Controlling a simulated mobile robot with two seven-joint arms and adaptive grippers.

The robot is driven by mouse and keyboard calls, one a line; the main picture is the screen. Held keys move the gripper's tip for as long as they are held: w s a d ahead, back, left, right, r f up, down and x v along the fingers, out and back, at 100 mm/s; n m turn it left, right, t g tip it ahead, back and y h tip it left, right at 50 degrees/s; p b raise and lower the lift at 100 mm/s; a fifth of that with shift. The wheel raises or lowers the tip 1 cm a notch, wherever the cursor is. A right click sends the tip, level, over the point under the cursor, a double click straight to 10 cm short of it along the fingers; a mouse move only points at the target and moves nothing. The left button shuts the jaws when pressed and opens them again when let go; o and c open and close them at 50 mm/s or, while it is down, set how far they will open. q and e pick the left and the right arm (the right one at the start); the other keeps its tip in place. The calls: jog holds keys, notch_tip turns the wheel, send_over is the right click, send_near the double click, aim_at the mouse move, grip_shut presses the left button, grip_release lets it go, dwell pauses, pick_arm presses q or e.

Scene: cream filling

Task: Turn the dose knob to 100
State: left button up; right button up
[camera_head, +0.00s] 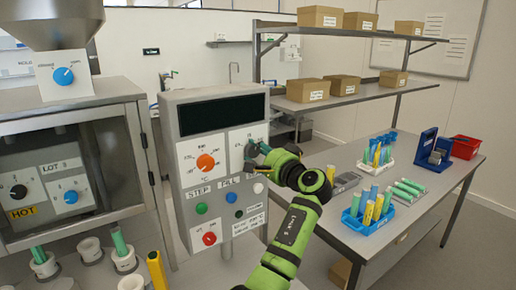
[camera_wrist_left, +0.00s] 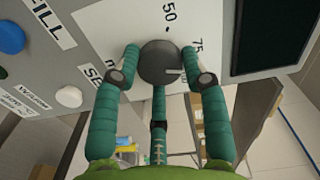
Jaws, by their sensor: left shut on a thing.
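The dose knob is a dark grey round knob (camera_wrist_left: 158,60) on a white scale plate; "50" and "75" show beside it in the left wrist view. A pale mark (camera_wrist_left: 174,71) on its face points toward the right finger. My left gripper (camera_wrist_left: 160,78) has teal fingers on both sides of the knob and a third below it, shut on it. In the head view my left gripper (camera_head: 256,154) is at the right-hand dial of the control panel (camera_head: 180,195) and largely hides the knob. The rest of the scale is partly hidden. My right gripper is not in view.
The panel has a dark display (camera_head: 222,114), an orange knob (camera_head: 205,162), green (camera_head: 201,208) and blue (camera_head: 231,197) buttons, and a red knob (camera_head: 209,238). A table (camera_head: 345,208) with tube racks stands at right; an oven-like cabinet (camera_head: 70,112) stands at left.

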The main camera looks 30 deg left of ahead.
pick_arm(q)
jog(key=m+p, duration=0.1)
jog(key=m, duration=0.1)
jog(key=r+m+p, duration=0.1)
jog(key=m+p, duration=0.1)
jog(key=shift+r+m, duration=0.15)
jog(key=shift+m, duration=0.15)
jog(key=shift+c, duration=0.2)
jog(key=shift+m+p, duration=1.05)
jog(key=shift+m, duration=0.05)
jog(key=shift+f+m+p, duration=0.3)
jog(key=shift+m+p, duration=0.25)
jog(key=shift+m, duration=0.25)
jog(key=shift+f, duration=0.1)
jog(key=shift+f, duration=0.1)
jog(key=o, duration=1.2)
jog(key=shift+c, duration=0.2)
jog(key=shift+w+f, duration=0.2)
jog(key=shift+f, duration=0.05)
jog(key=shift+d, duration=0.1)
jog(key=v, duration=1.2)
